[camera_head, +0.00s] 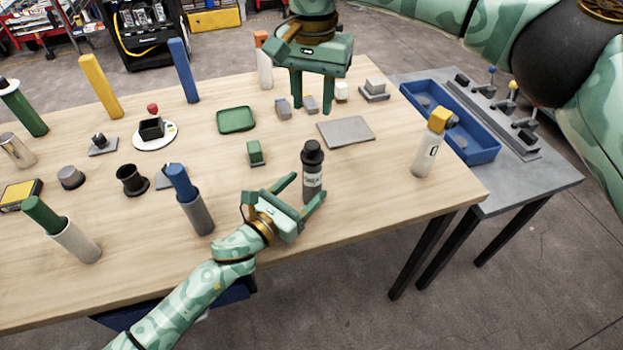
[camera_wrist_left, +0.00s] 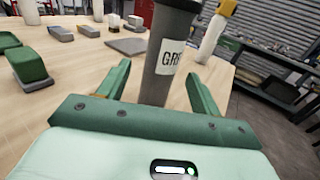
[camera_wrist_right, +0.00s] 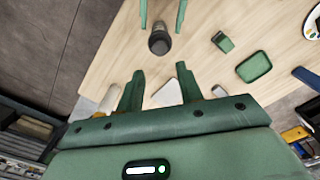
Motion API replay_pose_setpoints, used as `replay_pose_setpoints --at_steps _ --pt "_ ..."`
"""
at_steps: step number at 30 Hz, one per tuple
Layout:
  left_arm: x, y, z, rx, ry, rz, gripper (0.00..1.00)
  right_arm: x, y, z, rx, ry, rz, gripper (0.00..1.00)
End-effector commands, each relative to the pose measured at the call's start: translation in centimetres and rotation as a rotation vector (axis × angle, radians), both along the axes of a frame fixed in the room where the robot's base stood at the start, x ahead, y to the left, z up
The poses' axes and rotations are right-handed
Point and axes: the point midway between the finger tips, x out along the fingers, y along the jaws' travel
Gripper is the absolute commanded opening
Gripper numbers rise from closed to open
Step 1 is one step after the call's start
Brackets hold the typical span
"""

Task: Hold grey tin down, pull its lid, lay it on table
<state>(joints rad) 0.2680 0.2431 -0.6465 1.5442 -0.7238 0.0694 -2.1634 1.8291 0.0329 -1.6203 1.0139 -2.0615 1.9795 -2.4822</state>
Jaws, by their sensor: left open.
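The grey tin (camera_head: 312,185) stands upright near the front of the wooden table, with a dark knobbed lid (camera_head: 312,153) on it. A white label on its side, partly readable, shows in the left wrist view (camera_wrist_left: 165,58). My left gripper (camera_head: 307,186) is open, low in front of the tin, with one finger on either side of it; I cannot tell whether they touch. My right gripper (camera_head: 313,111) is open and empty, pointing down behind the tin and apart from it. The right wrist view shows the lid from above (camera_wrist_right: 159,42), near the left gripper's fingers.
A flat grey plate (camera_head: 346,132) lies behind the tin. A white bottle with a yellow top (camera_head: 427,150) stands to the right, a grey cylinder with a blue top (camera_head: 195,208) to the left. A small green block (camera_head: 255,153) and green tray (camera_head: 236,119) lie behind left. Bare table lies between.

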Motion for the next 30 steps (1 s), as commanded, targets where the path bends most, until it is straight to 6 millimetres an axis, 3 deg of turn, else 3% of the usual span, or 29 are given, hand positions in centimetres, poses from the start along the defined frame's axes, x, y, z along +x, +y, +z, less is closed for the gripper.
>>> replay_pose_setpoints --at_steps 7,18,23,25,29,30 --pt "2.6 -2.1 0.0 0.0 0.0 0.0 0.65 0.0 0.0 0.0 0.0 0.0 0.0 0.36" --pt "3.0 -2.4 0.0 0.0 0.0 0.0 0.65 0.0 0.0 0.0 0.0 0.0 0.0 0.36" --pt "3.0 -2.4 0.0 0.0 0.0 0.0 0.2 0.0 0.0 0.0 0.0 0.0 0.0 0.36" --pt "3.0 -2.4 0.0 0.0 0.0 0.0 0.15 0.0 0.0 0.0 0.0 0.0 0.0 0.36" --pt "3.0 -2.4 0.0 0.0 0.0 0.0 0.15 0.1 0.0 0.5 -0.005 -0.012 -0.006 0.7" --pt "3.0 -2.4 0.0 0.0 0.0 0.0 0.15 0.1 0.0 0.6 -0.005 -0.012 -0.04 0.72"
